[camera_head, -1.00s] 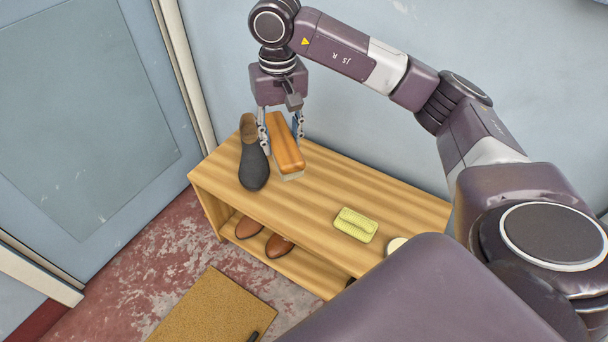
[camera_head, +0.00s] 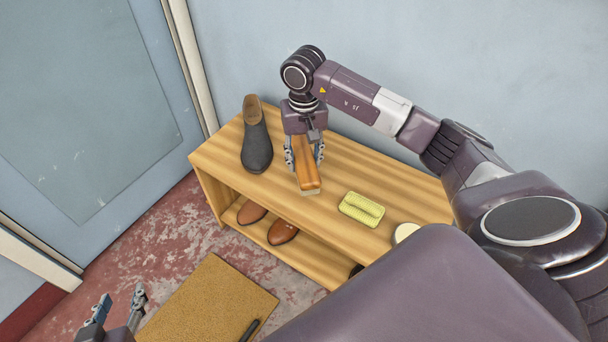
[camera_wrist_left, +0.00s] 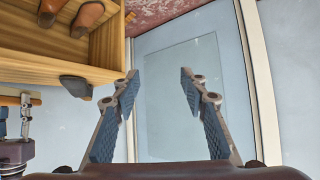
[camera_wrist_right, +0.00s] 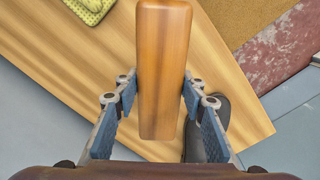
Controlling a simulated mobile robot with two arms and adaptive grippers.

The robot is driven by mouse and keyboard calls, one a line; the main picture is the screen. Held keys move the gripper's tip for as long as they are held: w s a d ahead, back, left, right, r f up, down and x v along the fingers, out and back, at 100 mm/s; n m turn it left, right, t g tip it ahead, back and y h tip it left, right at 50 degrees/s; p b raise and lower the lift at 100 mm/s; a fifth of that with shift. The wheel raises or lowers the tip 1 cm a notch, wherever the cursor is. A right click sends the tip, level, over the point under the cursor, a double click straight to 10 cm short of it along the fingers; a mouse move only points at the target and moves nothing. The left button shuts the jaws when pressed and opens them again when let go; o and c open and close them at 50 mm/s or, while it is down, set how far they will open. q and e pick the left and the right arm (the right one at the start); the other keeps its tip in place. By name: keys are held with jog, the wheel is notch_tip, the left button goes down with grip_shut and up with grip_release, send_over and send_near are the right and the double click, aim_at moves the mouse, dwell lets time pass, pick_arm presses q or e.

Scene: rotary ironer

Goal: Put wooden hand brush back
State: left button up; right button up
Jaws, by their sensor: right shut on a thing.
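The wooden hand brush (camera_head: 307,178) has an orange-brown back and pale bristles underneath. My right gripper (camera_head: 304,157) is shut on it, one finger on each long side. In the right wrist view the brush (camera_wrist_right: 163,60) lies between the fingers. My left gripper (camera_head: 122,302) is low at the bottom left, open and empty; its spread fingers also show in the left wrist view (camera_wrist_left: 158,80).
A yellow-green sponge-like block (camera_head: 361,209) and a pale round item (camera_head: 405,232) are further right. Brown shoes (camera_head: 283,232) sit on the lower shelf. A tan mat (camera_head: 210,300) lies on the floor. A wall stands behind.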

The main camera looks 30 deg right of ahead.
jog(key=shift+f, duration=0.8)
notch_tip(320, 180, down, 4)
jog(key=shift+r+b, duration=0.25)
jog(key=shift+b, duration=0.25)
pick_arm(q)
jog(key=w+d+r+t+h, duration=0.1)
jog(key=w+r+t, duration=0.2)
jog(key=r, duration=0.3)
jog(key=shift+w+d, duration=0.4)
pick_arm(e)
jog(key=shift+f, duration=0.2)
pick_arm(q)
jog(key=shift+w+d+r+t, duration=0.1)
jog(key=shift+w+r+t, duration=0.1)
jog(key=shift+r+t, duration=0.3)
pick_arm(e)
jog(key=shift+f, duration=0.1)
jog(key=o, duration=1.1)
pick_arm(q)
jog(key=shift+r, duration=0.15)
